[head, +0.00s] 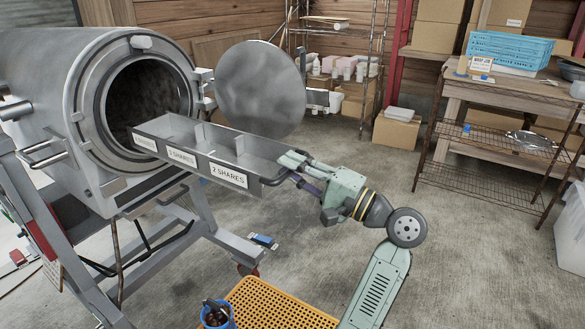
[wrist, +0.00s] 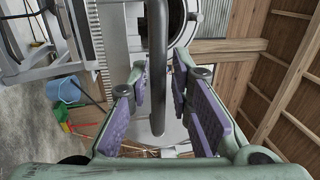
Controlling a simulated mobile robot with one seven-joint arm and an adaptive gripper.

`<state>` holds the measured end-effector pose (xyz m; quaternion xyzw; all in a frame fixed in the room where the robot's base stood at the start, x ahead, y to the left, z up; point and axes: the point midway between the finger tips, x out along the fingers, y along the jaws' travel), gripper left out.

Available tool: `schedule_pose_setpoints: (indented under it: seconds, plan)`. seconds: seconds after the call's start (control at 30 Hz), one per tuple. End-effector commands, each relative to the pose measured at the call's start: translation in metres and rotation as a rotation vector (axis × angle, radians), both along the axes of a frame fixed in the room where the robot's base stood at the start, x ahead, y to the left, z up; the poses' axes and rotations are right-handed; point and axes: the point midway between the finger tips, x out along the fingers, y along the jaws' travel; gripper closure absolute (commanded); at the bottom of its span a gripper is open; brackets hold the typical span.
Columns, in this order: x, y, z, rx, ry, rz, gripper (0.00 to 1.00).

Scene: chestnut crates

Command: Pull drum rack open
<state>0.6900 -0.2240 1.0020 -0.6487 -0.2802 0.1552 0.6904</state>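The drum rack (head: 200,152) is a long grey tray with dividers and "SHARES" labels. It sticks far out of the round mouth of the steel drum (head: 50,85), its inner end still at the opening. The drum's round door (head: 262,90) stands swung open behind the rack. My gripper (head: 284,170) is at the rack's outer end, by the dark handle bar (head: 275,181). In the wrist view, the bar (wrist: 157,70) runs between the purple-padded fingers (wrist: 157,92). The fingers are apart, with a narrow gap showing on each side of the bar.
A yellow perforated platform (head: 280,303) with a blue cup (head: 217,318) is at the bottom. The drum's metal stand (head: 205,235) is below the rack. A workbench (head: 500,88) with a blue crate (head: 508,48) stands right. The concrete floor between is mostly clear.

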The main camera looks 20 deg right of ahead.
Motion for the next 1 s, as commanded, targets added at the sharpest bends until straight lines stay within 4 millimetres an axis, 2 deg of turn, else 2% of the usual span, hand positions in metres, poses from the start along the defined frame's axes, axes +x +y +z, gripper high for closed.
schedule_pose_setpoints:
  seconds: [0.17, 0.4, 0.6, 0.77, 1.0]
  plan:
    - [-0.021, -0.017, -0.005, 0.001, 0.000, -0.006, 0.80]
    - [-0.062, -0.046, -0.014, 0.002, -0.001, -0.005, 0.80]
    - [-0.086, -0.063, -0.020, 0.001, 0.000, -0.004, 0.80]
    - [-0.093, -0.068, -0.021, 0.000, -0.001, -0.001, 0.80]
    - [-0.094, -0.068, -0.022, 0.000, -0.001, -0.001, 0.80]
